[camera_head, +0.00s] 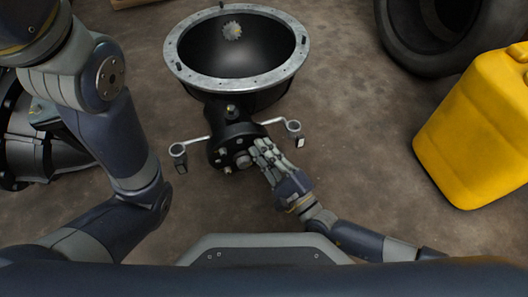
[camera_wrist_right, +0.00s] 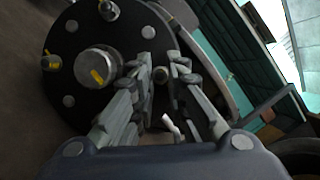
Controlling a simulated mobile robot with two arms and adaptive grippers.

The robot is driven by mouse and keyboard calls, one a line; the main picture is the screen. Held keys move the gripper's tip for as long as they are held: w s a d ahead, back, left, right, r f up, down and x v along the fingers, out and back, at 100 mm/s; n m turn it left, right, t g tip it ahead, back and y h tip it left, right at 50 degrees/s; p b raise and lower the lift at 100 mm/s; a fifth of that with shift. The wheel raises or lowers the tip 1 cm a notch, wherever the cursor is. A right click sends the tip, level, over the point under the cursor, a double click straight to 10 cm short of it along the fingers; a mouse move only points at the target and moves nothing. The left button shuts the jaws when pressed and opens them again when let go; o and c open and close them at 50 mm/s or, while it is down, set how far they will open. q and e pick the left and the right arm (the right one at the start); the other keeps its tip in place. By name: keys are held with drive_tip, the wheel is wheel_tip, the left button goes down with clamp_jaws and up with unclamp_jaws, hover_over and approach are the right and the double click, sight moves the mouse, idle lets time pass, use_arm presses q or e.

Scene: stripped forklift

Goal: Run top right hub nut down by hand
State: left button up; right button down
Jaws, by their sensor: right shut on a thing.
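The black round hub (camera_head: 232,148) stands upright below the large open housing (camera_head: 236,92), with studs and nuts around its face. In the right wrist view the hub face (camera_wrist_right: 85,115) has a silver centre boss (camera_wrist_right: 98,68) with a yellow mark, plus studs such as the upper one (camera_wrist_right: 108,10). My right gripper (camera_head: 262,150) is at the right side of the hub face. It also shows in the wrist view (camera_wrist_right: 160,74), with its fingers closed around a small nut on a stud, mostly hidden by the fingers. My left arm shows at the left, but its gripper is out of view.
A yellow jerrycan (camera_head: 475,130) stands on the right, with a black tyre (camera_head: 425,40) behind it. Dark metal parts (camera_head: 30,150) lie at left. The floor between hub and jerrycan is clear.

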drive_tip(key=c, duration=1.8)
unclamp_jaws()
drive_tip(key=shift+o, duration=0.2)
drive_tip(key=n+g+p, duration=0.1)
drive_tip(key=n+p, duration=0.1)
drive_tip(key=p, duration=0.1)
drive_tip(key=r+n+p, duration=0.1)
drive_tip(key=n+p, duration=0.2)
drive_tip(key=shift+g, duration=0.4)
drive_tip(key=shift+f+n+p, duration=0.5)
drive_tip(key=shift+n, duration=0.1)
clamp_jaws()
